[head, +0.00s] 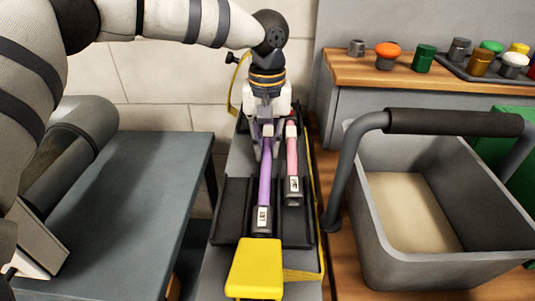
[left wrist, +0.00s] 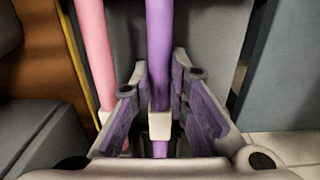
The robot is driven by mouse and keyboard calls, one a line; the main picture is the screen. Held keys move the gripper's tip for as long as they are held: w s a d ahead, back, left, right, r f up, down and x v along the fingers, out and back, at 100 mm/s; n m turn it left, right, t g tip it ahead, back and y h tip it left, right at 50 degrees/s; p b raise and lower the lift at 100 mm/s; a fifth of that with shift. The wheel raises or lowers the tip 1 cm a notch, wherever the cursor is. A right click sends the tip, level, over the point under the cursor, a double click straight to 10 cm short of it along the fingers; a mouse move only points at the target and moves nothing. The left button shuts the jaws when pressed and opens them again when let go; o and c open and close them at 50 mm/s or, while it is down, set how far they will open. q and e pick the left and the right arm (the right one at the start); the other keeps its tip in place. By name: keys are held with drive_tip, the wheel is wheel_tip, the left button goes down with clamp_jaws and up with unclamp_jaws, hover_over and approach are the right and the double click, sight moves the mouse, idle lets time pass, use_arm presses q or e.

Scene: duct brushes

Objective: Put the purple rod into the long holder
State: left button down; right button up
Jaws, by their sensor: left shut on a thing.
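The purple rod (head: 265,180) has a dark labelled end pointing toward me and lies along the long dark holder (head: 232,212). I cannot tell whether it rests in the holder or hangs just above it. My left gripper (head: 267,138) reaches down from above and is shut on the far part of the purple rod. In the left wrist view the purple rod (left wrist: 159,45) passes between the purple-padded fingers (left wrist: 160,105), with a pale collar on it. A pink rod (head: 292,160) lies parallel, just right of it in the head view. My right gripper is out of view.
A yellow block (head: 255,268) stands at the holder's near end. A grey handled bin (head: 445,262) is on the right, a blue-grey table (head: 130,215) on the left. A wooden shelf (head: 345,68) with coloured knobs is at the back right.

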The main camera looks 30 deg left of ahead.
sight(267, 147)
use_arm(q)
drive_tip(key=shift+r, duration=0.1)
drive_tip(key=shift+r+p, duration=0.75)
drive_tip(key=shift+r, duration=2.2)
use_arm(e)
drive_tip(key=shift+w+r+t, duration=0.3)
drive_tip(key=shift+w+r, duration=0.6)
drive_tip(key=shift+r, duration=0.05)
use_arm(q)
drive_tip(key=shift+s, duration=0.1)
